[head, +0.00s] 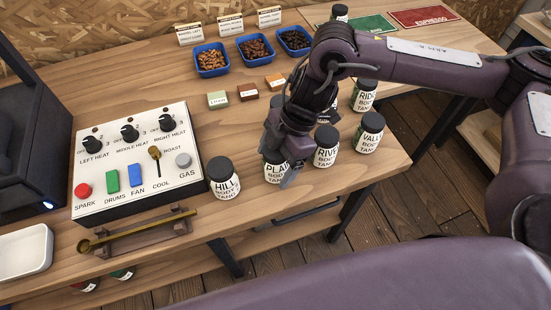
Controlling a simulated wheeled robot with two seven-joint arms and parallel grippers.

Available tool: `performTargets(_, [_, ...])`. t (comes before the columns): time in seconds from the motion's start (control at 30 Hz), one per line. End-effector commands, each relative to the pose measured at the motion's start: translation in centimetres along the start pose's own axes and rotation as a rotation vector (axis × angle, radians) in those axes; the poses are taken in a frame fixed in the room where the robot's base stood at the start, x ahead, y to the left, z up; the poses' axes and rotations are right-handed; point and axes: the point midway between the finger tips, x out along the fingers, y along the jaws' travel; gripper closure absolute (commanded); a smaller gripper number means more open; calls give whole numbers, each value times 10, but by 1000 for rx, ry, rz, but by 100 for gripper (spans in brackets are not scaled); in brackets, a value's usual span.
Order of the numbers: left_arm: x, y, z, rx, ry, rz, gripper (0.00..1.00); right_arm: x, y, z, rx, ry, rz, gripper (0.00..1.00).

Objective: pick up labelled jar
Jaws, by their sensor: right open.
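Several dark-lidded jars with white labels stand near the right part of the wooden bench in the head view. They include the HILL jar (224,182), a jar reading PLA... (274,173), a jar reading RIVE... (325,156), a jar reading VALL... (368,139) and a jar reading RIDG... (366,97). My right gripper (281,163) is open and reaches down at the PLA... jar, covering its lid and right side. I cannot tell whether the fingers touch it. Another jar is mostly hidden behind the gripper. My left gripper is out of view.
A control panel (130,195) stands left of the jars, with a brass scoop (135,231) on a rack before it. Blue bean trays (211,60) and small blocks (218,99) lie behind. The bench's front edge is close to the jars.

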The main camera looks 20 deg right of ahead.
Motion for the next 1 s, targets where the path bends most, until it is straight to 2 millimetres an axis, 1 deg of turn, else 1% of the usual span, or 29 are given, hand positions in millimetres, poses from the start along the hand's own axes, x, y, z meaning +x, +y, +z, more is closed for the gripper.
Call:
performTargets(0.17, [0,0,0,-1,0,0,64,0,0,0,0,0,0,19])
performTargets(0.27, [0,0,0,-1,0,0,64,0,0,0,0,0,0,31])
performTargets(0.5, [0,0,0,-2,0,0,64,0,0,0,0,0,0,62])
performTargets(0.6, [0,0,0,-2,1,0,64,0,0,0,-1,0,1,73])
performTargets(0.87, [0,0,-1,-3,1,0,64,-2,0,-1,-1,0,2,73])
performTargets(1.0, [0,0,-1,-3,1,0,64,-9,1,-4,-2,1,2,73])
